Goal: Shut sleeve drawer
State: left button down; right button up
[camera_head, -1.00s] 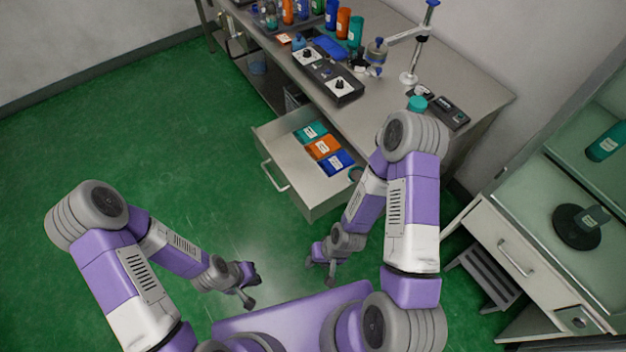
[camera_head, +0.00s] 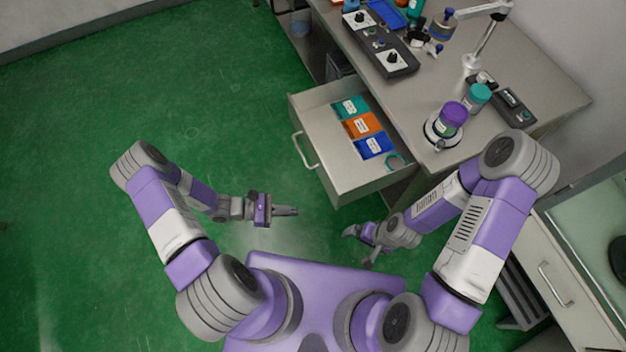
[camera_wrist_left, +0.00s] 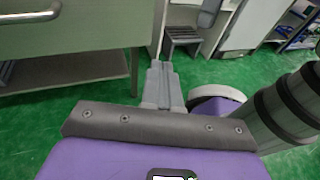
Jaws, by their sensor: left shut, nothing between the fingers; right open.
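The sleeve drawer (camera_head: 352,189) stands pulled out from under the workbench, with a metal bar handle (camera_head: 304,151) on its front. Inside lie a teal packet, an orange packet and a blue packet (camera_head: 374,145), with a teal ring beside them. My left gripper (camera_head: 296,211) is shut and empty, below and apart from the drawer front. In the left wrist view the shut fingers (camera_wrist_left: 162,68) point away over the floor, and the drawer front (camera_wrist_left: 80,25) with part of its handle is at upper left. My right gripper (camera_head: 357,246) is open and empty, below the drawer.
The workbench (camera_head: 440,95) carries a control panel (camera_head: 382,45), a purple-lidded jar (camera_head: 453,118), a teal-lidded jar (camera_head: 477,96) and a stand with an arm. A second cabinet (camera_head: 560,290) stands at right. The green floor left of the drawer is clear.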

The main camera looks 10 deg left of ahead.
pick_arm(q)
jog(key=w+a+n+t, duration=0.4)
jog(key=w+a+t, duration=0.1)
jog(key=a+t, duration=0.1)
jog(key=b, duration=0.2)
send_near(322, 173)
jog(key=shift+n+t, duration=0.3)
jog(key=x, duration=0.4)
jog(key=f+x, duration=0.1)
jog(key=x, duration=0.1)
jog(key=shift+w+d, duration=0.25)
jog(key=shift+d, duration=0.1)
